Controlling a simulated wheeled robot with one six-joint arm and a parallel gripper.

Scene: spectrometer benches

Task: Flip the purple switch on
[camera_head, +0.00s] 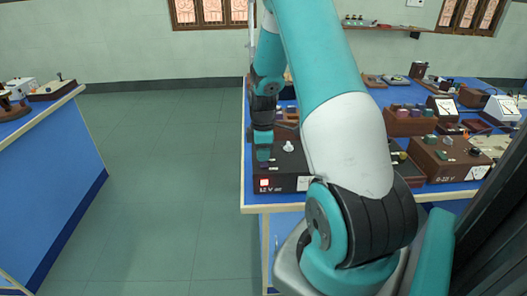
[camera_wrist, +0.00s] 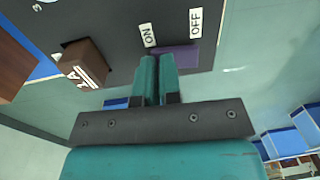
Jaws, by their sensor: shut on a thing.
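The purple switch (camera_wrist: 180,57) shows in the wrist view on a dark panel, between a white ON label (camera_wrist: 148,35) and a white OFF label (camera_wrist: 196,22). My gripper (camera_wrist: 157,62) has its teal fingers close together, with the tips at the ON-side end of the switch. It is shut on the switch, though the fingers hide the contact itself. In the head view my gripper (camera_head: 263,157) points down at the left end of a dark instrument box (camera_head: 282,172) near the bench's left edge. I cannot make out the purple switch there.
The box carries a white knob (camera_head: 289,147) and a red-and-white square (camera_head: 264,183) by a 12 V label. Brown instruments (camera_head: 434,158) and meters crowd the blue bench to the right, partly behind my arm. Another blue bench (camera_head: 45,160) stands left, with clear floor (camera_head: 165,190) between.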

